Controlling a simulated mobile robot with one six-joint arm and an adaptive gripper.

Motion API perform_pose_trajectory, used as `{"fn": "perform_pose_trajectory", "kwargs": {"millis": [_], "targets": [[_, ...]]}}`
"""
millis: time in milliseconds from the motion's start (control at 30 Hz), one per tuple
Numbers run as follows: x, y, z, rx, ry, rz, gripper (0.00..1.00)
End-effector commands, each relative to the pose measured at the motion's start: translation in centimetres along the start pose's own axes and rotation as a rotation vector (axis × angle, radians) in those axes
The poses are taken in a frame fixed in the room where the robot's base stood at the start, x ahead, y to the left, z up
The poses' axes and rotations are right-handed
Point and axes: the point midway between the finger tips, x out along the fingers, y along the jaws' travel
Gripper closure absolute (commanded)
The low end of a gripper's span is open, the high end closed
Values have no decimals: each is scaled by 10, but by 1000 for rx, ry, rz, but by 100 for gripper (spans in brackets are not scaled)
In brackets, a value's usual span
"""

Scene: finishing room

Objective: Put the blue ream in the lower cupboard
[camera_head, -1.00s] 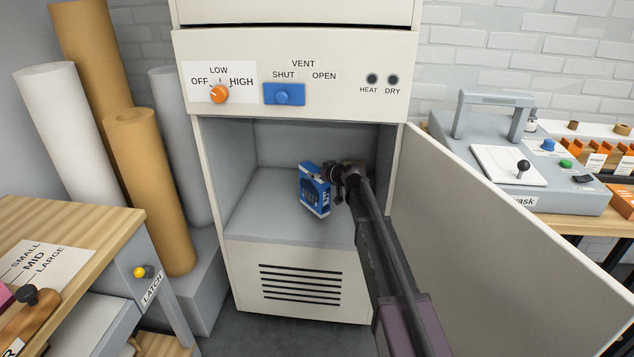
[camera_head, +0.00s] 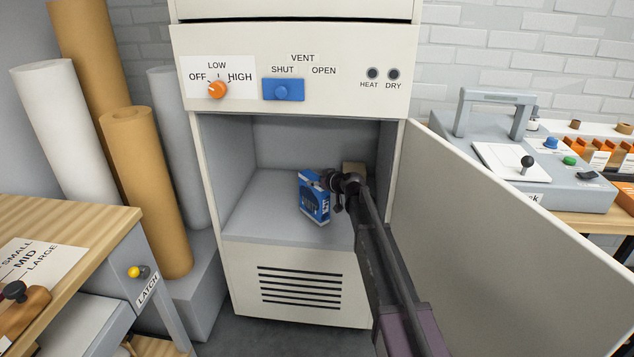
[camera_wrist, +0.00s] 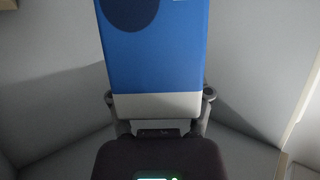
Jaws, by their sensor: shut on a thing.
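The blue ream (camera_head: 313,199) is inside the open lower cupboard (camera_head: 262,222), in the head view. It stands about upright, close to or on the cupboard floor; I cannot tell whether it touches. My gripper (camera_head: 334,186) is shut on the ream from the right side. In the wrist view the ream (camera_wrist: 152,50) fills the upper middle, blue with a pale band at its near end, between the fingers of my gripper (camera_wrist: 160,103). The cupboard door (camera_head: 500,235) stands wide open to the right.
A tan block-like thing (camera_head: 354,170) sits at the cupboard's back right, partly behind my arm. A panel with an orange knob (camera_head: 217,90) and blue vent slider (camera_head: 283,89) is above the opening. A wooden bench (camera_head: 60,225) stands left. The cupboard floor left of the ream is free.

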Motion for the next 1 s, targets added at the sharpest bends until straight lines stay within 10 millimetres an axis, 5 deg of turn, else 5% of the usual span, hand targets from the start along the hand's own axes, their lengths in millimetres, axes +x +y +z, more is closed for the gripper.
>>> {"fn": "perform_pose_trajectory", "kwargs": {"millis": [100, 133, 233, 833, 1000], "targets": [[1, 0, 2, 1, 2, 1, 97], [1, 0, 2, 0, 0, 0, 30], [1, 0, 2, 0, 0, 0, 2], [0, 0, -1, 0, 0, 0, 2], [-16, -1, -1, 0, 0, 0, 2]]}}
